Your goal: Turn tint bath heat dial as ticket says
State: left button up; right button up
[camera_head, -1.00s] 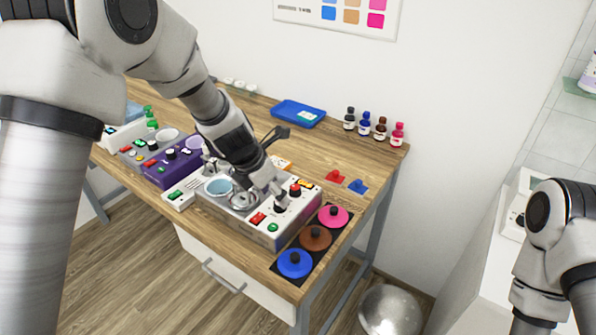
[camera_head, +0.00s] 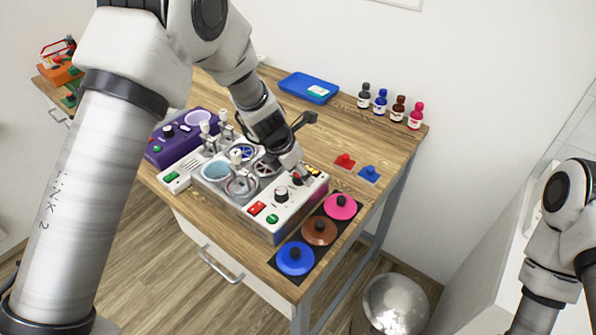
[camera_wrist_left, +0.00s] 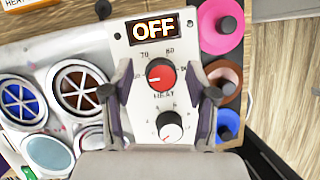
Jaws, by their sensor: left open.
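The tint bath machine (camera_head: 258,222) is a grey box with a white control panel (camera_wrist_left: 143,57) on the wood table. Its red heat dial (camera_wrist_left: 160,75) shows in the left wrist view, with a white pointer mark and numbers including 70 and 80. The display (camera_wrist_left: 153,30) above it reads OFF. A black-and-white dial (camera_wrist_left: 170,127) sits below. My left gripper (camera_wrist_left: 162,92) is open, one finger on each side of the red dial; contact cannot be told. In the head view my left gripper (camera_head: 301,173) hides most of that dial. My right gripper is out of view.
Pink (camera_head: 341,206), brown (camera_head: 319,230) and blue (camera_head: 295,258) knobbed lids lie beside the machine. Red (camera_head: 257,208) and green (camera_head: 272,218) buttons are on its panel. A blue tray (camera_head: 296,82) and several bottles (camera_head: 398,107) stand behind. A purple machine (camera_head: 165,152) is left.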

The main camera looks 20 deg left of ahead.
pick_arm(q)
jog(key=shift+s+r, duration=0.2)
jog(key=shift+s, duration=0.05)
jog(key=c, duration=0.4)
jog(key=shift+s, duration=0.1)
jog(key=c, duration=0.5)
grip_shut()
